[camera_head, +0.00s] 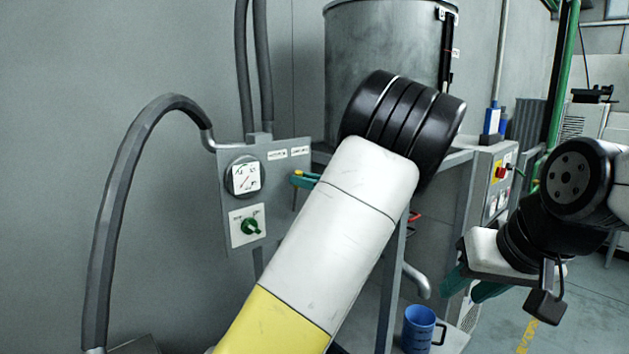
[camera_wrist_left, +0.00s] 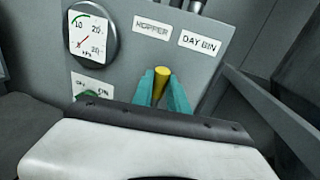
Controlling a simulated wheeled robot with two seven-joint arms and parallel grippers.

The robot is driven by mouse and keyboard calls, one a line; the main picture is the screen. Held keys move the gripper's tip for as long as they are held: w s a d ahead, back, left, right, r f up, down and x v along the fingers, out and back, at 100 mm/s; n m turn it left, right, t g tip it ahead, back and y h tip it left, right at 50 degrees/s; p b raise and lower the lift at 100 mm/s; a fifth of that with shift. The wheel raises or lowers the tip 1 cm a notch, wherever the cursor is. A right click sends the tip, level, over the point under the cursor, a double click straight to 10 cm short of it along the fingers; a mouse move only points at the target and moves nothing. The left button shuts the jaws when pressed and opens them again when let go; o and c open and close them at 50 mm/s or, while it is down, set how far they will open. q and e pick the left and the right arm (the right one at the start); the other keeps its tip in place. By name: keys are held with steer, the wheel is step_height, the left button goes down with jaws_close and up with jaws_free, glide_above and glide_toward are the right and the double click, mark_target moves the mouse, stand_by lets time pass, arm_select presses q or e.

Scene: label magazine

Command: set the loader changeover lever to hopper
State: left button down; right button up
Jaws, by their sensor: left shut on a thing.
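The changeover lever shows as a yellow knob (camera_wrist_left: 161,78) on the grey panel (camera_wrist_left: 215,72). The HOPPER label (camera_wrist_left: 153,28) is above it and slightly left; the DAY BIN label (camera_wrist_left: 199,43) is above it and to the right. The teal fingers of my left gripper (camera_wrist_left: 162,94) are shut on the knob, one on each side. In the head view the left gripper (camera_head: 305,180) is at the panel's right edge, mostly hidden by my left arm. My right gripper (camera_head: 470,287) is open and empty at the right, away from the panel.
A pressure gauge (camera_head: 244,177) and a green rotary switch (camera_head: 250,227) are left of the lever on the panel. A large grey drum (camera_head: 345,50) stands behind on a frame. A blue mug (camera_head: 418,325) sits low near the frame's leg.

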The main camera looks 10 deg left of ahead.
stand_by(0.4)
arm_select(q)
steer(key=shift+s+a+f+n+h, duration=0.2)
steer(key=shift+s+a+n, duration=0.5)
steer(key=shift+n, duration=0.3)
steer(key=shift+s+a+f+n+h, duration=0.15)
steer(key=shift+s+a+n, duration=0.3)
steer(key=shift+s+n, duration=0.45)
steer(key=shift+s+a+f+n+h, duration=0.2)
steer(key=shift+s+a+f+n, duration=0.15)
steer(key=shift+n, duration=0.4)
steer(key=shift+s+a+f+n+h, duration=0.2)
steer(key=shift+s+a+n, duration=0.15)
steer(key=shift+n, duration=0.4)
steer(key=shift+s, duration=0.1)
steer(key=c, duration=1.3)
jaws_free()
glide_toward(270, 189)
steer(key=v, duration=0.3)
steer(key=shift+d, duration=0.1)
